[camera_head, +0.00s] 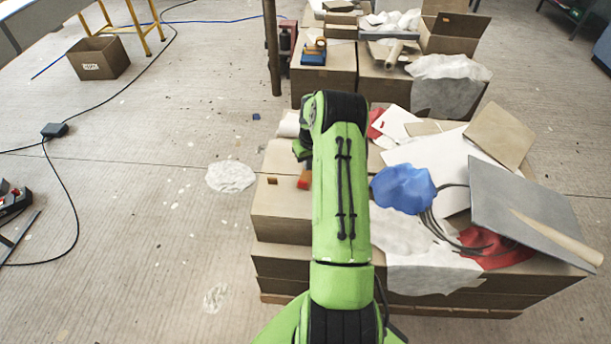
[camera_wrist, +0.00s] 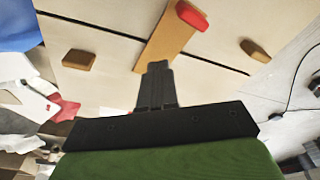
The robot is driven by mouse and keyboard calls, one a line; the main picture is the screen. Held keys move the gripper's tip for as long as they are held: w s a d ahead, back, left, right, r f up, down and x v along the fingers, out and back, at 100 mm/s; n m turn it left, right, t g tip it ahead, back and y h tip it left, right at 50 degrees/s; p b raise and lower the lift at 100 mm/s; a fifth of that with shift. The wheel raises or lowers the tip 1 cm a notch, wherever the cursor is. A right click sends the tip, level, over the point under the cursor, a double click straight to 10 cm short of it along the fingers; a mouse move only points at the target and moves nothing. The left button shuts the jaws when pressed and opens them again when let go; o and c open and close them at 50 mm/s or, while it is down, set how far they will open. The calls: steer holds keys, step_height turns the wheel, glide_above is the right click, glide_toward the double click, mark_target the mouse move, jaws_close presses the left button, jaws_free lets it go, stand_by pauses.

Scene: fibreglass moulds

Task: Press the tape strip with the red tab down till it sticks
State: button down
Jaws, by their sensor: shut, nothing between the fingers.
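The tape strip (camera_wrist: 166,40) is tan and lies across the dark seam of a pale carton top (camera_wrist: 115,25) in the wrist view. Its red tab (camera_wrist: 191,14) is at the upper end, near the top edge of the view. My gripper (camera_wrist: 155,68) is shut and empty, its tips over the lower end of the strip and hiding it. Whether the tips touch the strip, and whether the strip lies flat, I cannot tell. In the head view a small orange-red piece (camera_head: 304,180), seemingly the tab end, shows beside my arm, which hides the gripper.
Two brown patches (camera_wrist: 79,60) (camera_wrist: 256,50) flank the strip on the carton. To the right in the head view are a blue crumpled cloth (camera_head: 403,187), a grey panel (camera_head: 515,210), a red cloth (camera_head: 490,250) and cables.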

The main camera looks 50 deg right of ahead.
step_height(320, 180, up, 5)
steer(key=shift+f+p, duration=0.1)
steer(key=shift+p, duration=1.15)
steer(key=s+a+r+n+t+h+p, duration=0.1)
steer(key=a+r, duration=0.8)
steer(key=r, duration=0.3)
steer(key=s+a+r+n+p, duration=0.1)
steer(key=a+r, duration=0.9)
steer(key=r, duration=0.2)
steer(key=s+a+r+n+t+p, duration=0.1)
steer(key=s+a+r+t, duration=0.1)
steer(key=s+a+r, duration=0.65)
steer(key=s+a, duration=0.3)
steer(key=s, duration=0.3)
steer(key=s+a+f+n+t+y+p, duration=0.1)
steer(key=s+a, duration=0.3)
steer(key=s, duration=0.2)
steer(key=shift+s+a+y, duration=0.2)
steer(key=shift+y, duration=0.1)
